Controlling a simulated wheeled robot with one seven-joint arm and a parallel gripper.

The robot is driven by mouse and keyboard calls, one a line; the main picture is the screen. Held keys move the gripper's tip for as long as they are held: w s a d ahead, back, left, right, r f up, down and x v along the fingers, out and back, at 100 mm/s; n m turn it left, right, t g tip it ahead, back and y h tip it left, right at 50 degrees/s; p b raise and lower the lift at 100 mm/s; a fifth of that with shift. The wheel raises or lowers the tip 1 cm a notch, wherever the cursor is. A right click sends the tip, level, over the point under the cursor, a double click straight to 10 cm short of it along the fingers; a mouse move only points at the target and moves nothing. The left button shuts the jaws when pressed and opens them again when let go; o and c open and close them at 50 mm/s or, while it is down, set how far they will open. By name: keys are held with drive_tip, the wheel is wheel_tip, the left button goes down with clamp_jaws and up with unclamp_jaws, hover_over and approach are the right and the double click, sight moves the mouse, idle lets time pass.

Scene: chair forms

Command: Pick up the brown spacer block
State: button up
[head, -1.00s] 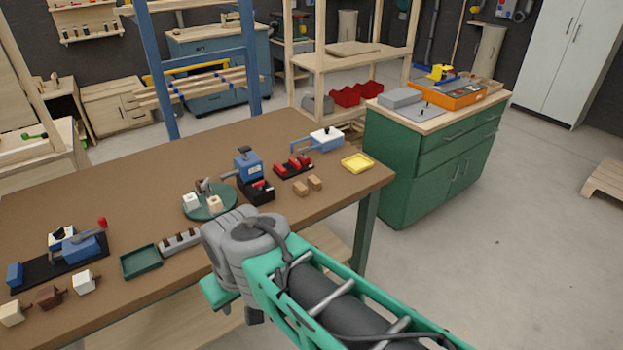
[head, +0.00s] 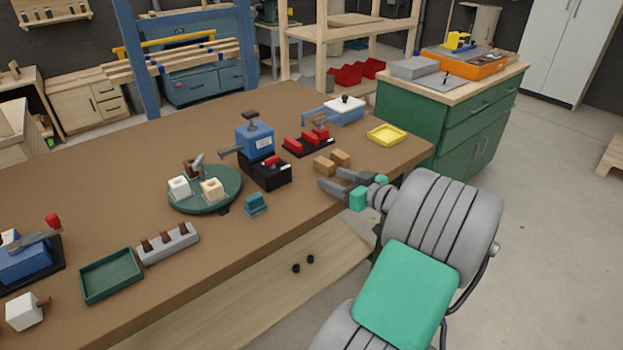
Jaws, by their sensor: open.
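Two small brown blocks stand side by side near the right end of the brown workbench (head: 110,215): a left one (head: 324,165) and a right one (head: 341,158). I cannot tell which is the spacer block. My gripper (head: 329,178) is open and empty, its grey fingers pointing left over the bench's front edge. In the picture the fingers lie just below the two blocks, apparently apart from them. Their height above the bench is hard to tell.
A red-and-black fixture (head: 307,142) and a blue clamp (head: 255,140) on a black base stand behind. A yellow tray (head: 386,134) is at right, a teal block (head: 256,205) at left. A green turntable (head: 205,190) holds pale blocks. Bare bench lies between the teal block and my fingers.

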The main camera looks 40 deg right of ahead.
sight(330, 169)
drive_tip(key=shift+w+d+f+t+h, duration=0.1)
drive_tip(key=shift+w+d+t+h, duration=0.1)
drive_tip(key=shift+d, duration=0.35)
drive_tip(key=shift+w+d+f+t+h, duration=0.1)
drive_tip(key=shift+d+t, duration=0.1)
drive_tip(key=shift+d, duration=0.35)
drive_tip(key=w, duration=0.7)
drive_tip(key=shift+a+f, duration=0.1)
drive_tip(key=shift+f, duration=0.1)
clamp_jaws()
